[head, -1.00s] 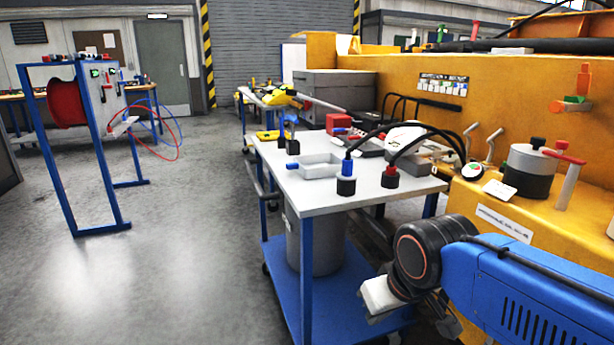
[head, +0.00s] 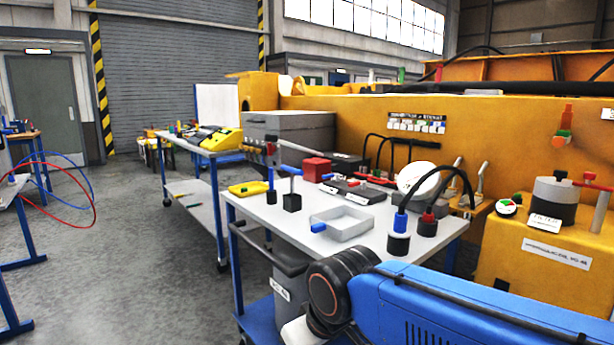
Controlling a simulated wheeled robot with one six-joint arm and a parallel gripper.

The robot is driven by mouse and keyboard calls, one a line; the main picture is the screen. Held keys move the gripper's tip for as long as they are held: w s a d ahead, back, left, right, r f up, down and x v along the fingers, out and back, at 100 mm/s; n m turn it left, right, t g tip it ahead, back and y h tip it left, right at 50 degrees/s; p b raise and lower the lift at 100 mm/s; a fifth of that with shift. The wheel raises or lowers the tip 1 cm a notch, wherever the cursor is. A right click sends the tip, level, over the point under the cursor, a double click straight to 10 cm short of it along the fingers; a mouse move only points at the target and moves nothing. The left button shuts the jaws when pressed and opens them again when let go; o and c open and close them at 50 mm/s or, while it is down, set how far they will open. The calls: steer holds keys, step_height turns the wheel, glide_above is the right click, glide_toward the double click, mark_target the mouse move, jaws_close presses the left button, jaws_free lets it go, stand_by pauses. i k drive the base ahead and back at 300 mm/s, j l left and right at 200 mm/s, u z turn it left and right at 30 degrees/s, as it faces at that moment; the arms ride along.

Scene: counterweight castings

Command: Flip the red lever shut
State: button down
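A red lever (head: 591,180) shows at the right edge, on a grey post standing on the yellow machine body (head: 530,255). It lies roughly level, next to a grey and black cylinder (head: 553,202). Other small red parts are in view, so I cannot be sure this is the lever of the task. Whether it is open or shut cannot be told. My blue arm crosses the bottom right, below and in front of the machine. My gripper is not in view.
A cart with a light top (head: 285,222) stands in the middle, holding a grey tray (head: 343,229), a red box (head: 317,169) and black-cabled plugs (head: 398,240). A second cart (head: 190,143) stands behind it. Blue and red hoses (head: 92,205) hang at left. The floor (head: 120,270) at left is clear.

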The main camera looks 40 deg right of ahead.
mark_target(358, 183)
steer(key=i+j+u, duration=0.15)
steer(key=i+j, duration=0.2)
steer(key=i, duration=0.2)
steer(key=i+j+u, duration=0.1)
steer(key=i+j, duration=0.15)
steer(key=i, duration=0.3)
steer(key=i+j+u, duration=0.15)
steer(key=i, duration=0.45)
steer(key=i+j+u, duration=0.1)
steer(key=i, duration=0.45)
steer(key=j+z, duration=0.1)
steer(key=z, duration=0.35)
steer(key=k+z, duration=0.1)
steer(key=z, duration=0.3)
steer(key=j+z, duration=0.15)
steer(key=z, duration=0.3)
steer(key=k+z, duration=0.1)
steer(key=z, duration=0.35)
steer(key=k+z, duration=0.1)
steer(key=z, duration=0.6)
steer(key=u, duration=0.15)
steer(key=i+l, duration=0.15)
steer(key=u, duration=0.05)
